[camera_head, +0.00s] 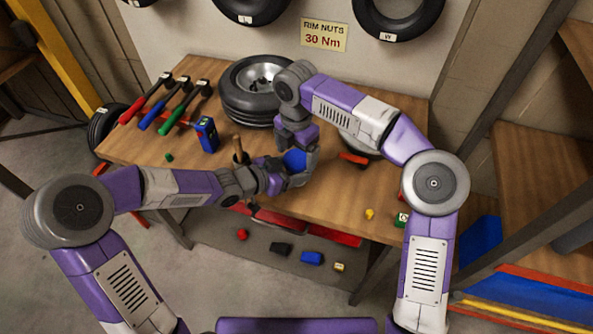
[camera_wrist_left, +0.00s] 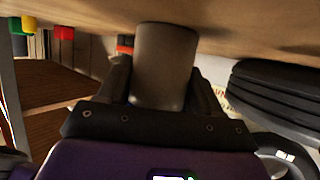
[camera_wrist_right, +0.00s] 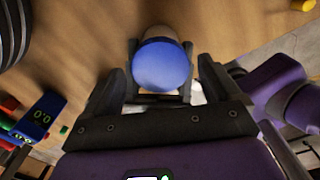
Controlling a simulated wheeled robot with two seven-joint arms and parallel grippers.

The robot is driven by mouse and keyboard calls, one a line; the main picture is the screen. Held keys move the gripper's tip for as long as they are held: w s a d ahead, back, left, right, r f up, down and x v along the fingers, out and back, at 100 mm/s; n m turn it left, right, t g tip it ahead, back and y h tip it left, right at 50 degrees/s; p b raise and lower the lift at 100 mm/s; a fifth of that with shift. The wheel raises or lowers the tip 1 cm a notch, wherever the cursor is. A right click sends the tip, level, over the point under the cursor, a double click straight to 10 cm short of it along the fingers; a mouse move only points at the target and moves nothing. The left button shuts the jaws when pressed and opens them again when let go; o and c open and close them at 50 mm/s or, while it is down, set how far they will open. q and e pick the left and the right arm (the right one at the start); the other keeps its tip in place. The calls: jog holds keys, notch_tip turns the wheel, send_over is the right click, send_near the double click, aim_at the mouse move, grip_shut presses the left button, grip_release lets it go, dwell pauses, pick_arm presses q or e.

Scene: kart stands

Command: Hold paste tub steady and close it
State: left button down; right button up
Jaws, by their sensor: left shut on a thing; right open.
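The paste tub is a grey-beige cylinder (camera_wrist_left: 165,65) standing on the bench, between the fingers of my left gripper (camera_wrist_left: 160,90). Its blue lid (camera_wrist_right: 162,65) is at the tub's top in the right wrist view, and also shows in the head view (camera_head: 295,160). I cannot tell whether the lid is fully seated. My left gripper (camera_head: 290,180) comes in from the left and is shut on the tub. My right gripper (camera_wrist_right: 162,85) is above the lid, open, with one finger on each side and a gap to the lid.
A wheel with a tyre (camera_head: 250,100) lies behind the grippers. A blue meter (camera_head: 206,134) and several coloured-handled tools (camera_head: 160,105) are on the left of the bench (camera_head: 140,150). A wooden handle (camera_head: 238,148) stands near my left wrist. A yellow piece (camera_head: 370,214) lies at the front right.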

jog(key=shift+f, duration=0.4)
jog(key=shift+c, duration=0.3)
jog(key=c, duration=1)
jog(key=m, duration=0.3)
jog(key=o, duration=1.1)
jog(key=shift+o, duration=0.2)
jog(key=shift+r, duration=2.3)
